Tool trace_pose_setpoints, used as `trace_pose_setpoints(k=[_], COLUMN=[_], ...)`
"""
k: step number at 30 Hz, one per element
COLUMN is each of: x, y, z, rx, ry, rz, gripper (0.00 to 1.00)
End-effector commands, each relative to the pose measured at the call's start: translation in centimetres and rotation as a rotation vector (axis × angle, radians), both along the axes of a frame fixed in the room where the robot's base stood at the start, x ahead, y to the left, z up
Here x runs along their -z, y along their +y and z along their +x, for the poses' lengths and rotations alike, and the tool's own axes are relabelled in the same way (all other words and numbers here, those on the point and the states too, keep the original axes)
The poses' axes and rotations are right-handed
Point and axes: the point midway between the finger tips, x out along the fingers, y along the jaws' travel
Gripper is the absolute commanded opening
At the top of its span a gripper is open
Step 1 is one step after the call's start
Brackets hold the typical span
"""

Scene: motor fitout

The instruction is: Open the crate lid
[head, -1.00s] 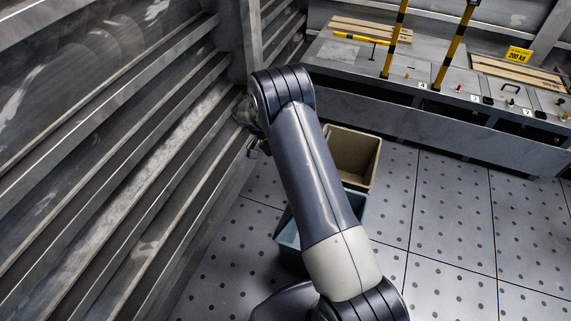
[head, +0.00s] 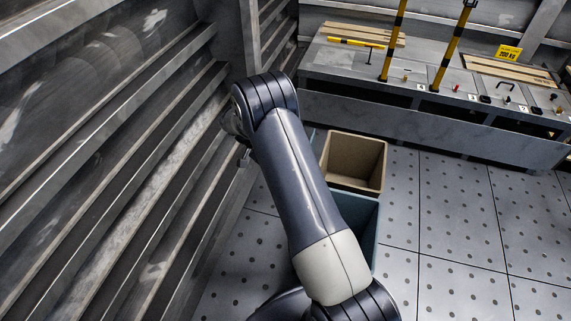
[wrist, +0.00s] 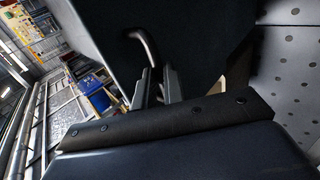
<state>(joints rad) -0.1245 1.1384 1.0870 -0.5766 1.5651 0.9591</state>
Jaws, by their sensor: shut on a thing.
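In the wrist view, a curved metal handle (wrist: 146,45) stands on a broad dark panel (wrist: 205,35), which looks like the crate lid. My gripper (wrist: 158,78) is shut on the lower end of this handle. In the head view, my gripper (head: 244,160) is small and mostly hidden behind my wrist, close to the left wall. A teal crate (head: 368,232) stands on the floor, partly behind my arm. The lid cannot be made out in the head view.
A tan open bin (head: 352,165) stands just behind the teal crate. A ribbed metal wall (head: 130,170) runs close along the left. A long grey bench (head: 430,125) with yellow-black posts is at the back. The dotted floor (head: 460,235) at right is clear.

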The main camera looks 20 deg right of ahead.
Motion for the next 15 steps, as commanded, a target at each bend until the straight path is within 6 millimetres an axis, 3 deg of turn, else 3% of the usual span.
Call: trace_pose_setpoints(k=[2, 3, 11, 15], x=[0.96, 0.96, 0.58, 0.46], y=[0.01, 0.01, 0.0, 0.0], z=[-0.4, -0.4, -0.23, -0.18], rx=[0.003, 0.003, 0.002, 0.001], ry=[0.012, 0.012, 0.007, 0.005], rz=[0.009, 0.009, 0.005, 0.004], gripper=[0.0, 0.11, 0.32, 0.32])
